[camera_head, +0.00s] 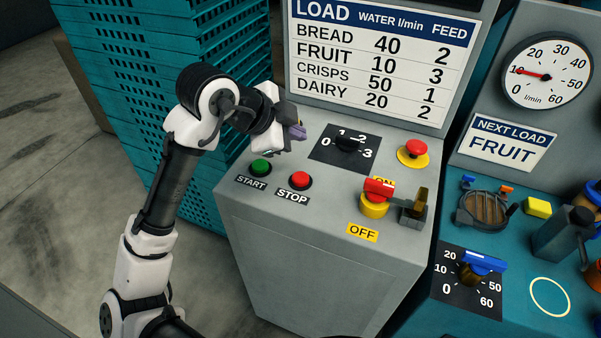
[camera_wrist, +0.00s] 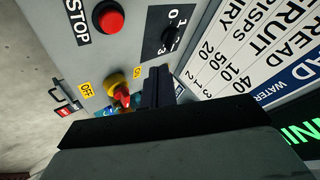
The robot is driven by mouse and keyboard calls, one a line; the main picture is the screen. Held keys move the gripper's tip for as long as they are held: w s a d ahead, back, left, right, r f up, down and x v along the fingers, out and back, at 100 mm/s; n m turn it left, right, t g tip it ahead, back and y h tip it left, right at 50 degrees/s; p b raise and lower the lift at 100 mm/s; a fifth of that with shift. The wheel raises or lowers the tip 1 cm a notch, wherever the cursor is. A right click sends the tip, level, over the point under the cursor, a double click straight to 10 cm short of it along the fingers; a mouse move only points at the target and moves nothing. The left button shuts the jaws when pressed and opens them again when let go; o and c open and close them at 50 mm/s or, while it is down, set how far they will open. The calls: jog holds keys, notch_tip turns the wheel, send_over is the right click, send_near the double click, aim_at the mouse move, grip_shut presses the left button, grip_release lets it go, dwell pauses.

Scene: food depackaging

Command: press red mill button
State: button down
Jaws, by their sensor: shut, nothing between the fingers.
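The red STOP button (camera_head: 300,180) sits on the grey mill panel, right of the green START button (camera_head: 260,167). In the wrist view the red STOP button (camera_wrist: 110,19) shows near the top, on a black ring. My gripper (camera_head: 297,131) is shut and empty, above the panel's back left part, behind the two buttons and apart from them. In the wrist view its dark closed fingers (camera_wrist: 157,86) point at the panel, and the button lies up and left of them. The START button is out of the wrist view.
Right of the buttons are a black selector knob (camera_head: 347,143), a red mushroom button (camera_head: 414,147) on yellow, and a red-and-yellow ON/OFF switch (camera_head: 376,200). A load chart (camera_head: 380,60) rises behind. Teal crates (camera_head: 170,90) stand to the left.

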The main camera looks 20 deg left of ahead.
aim_at(296, 179)
jog(key=shift+f, duration=0.1)
notch_tip(296, 179, down, 9)
jog(key=b, duration=0.6)
jog(key=shift+r, duration=0.2)
jog(key=shift+b, duration=0.3)
dwell(1.4)
jog(key=shift+f+b, duration=0.45)
jog(key=shift+f+b, duration=0.45)
jog(key=shift+b, duration=0.05)
dwell(0.5)
jog(key=shift+r, duration=0.1)
dwell(0.4)
jog(key=shift+r+p, duration=0.6)
jog(key=shift+r, duration=0.2)
